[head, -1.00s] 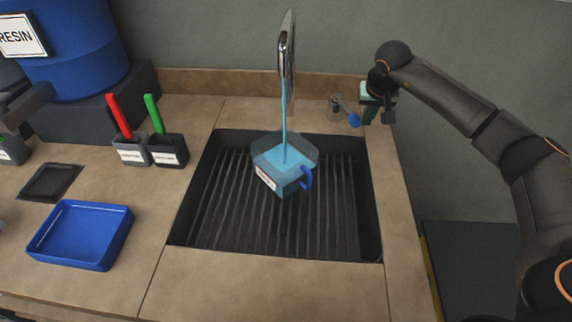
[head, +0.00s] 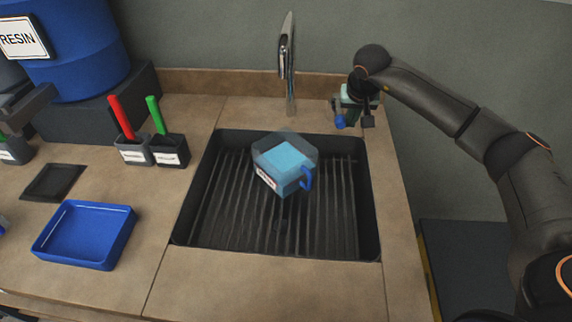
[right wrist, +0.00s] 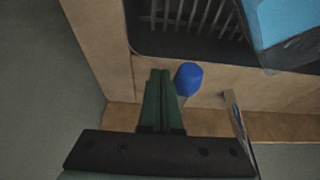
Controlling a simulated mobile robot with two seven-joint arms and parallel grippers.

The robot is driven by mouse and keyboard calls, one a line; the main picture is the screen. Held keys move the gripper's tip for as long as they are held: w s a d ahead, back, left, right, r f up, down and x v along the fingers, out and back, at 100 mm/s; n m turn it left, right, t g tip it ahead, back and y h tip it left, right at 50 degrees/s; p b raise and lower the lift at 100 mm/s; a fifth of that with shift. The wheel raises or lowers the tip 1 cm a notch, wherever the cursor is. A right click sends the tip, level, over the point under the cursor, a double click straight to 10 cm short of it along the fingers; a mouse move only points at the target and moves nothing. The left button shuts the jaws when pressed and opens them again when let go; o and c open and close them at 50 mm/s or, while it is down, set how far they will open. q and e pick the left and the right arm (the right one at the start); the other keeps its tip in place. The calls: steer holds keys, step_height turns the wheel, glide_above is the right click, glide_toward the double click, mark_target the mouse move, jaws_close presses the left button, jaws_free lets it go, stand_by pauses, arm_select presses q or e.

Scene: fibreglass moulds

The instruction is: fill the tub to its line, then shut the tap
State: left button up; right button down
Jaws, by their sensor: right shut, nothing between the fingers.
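The tub (head: 285,168) is a clear, many-sided vessel with a blue handle and a white label. It stands in the sink, with light blue liquid inside; I cannot make out its line. The tap (head: 287,50) rises behind the sink, and no stream shows below its spout. Its blue-ended lever (head: 340,121) is at the back right of the sink. My right gripper (head: 355,118) is shut and empty beside the lever. In the right wrist view its green fingers (right wrist: 160,98) are together, just left of the blue knob (right wrist: 188,78). My left gripper is not in view.
The black ribbed sink (head: 210,225) is set in a tan counter. A blue tray (head: 84,235), a dark mat (head: 52,182) and holders with a red (head: 122,118) and a green (head: 154,115) handle stand left. A blue resin drum (head: 70,50) is at back left.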

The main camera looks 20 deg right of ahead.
step_height(320, 180, up, 8)
steer(key=d+p, duration=0.1)
steer(key=p, duration=0.5)
steer(key=shift+s+d, duration=0.4)
steer(key=shift+s, duration=0.05)
stand_by(0.6)
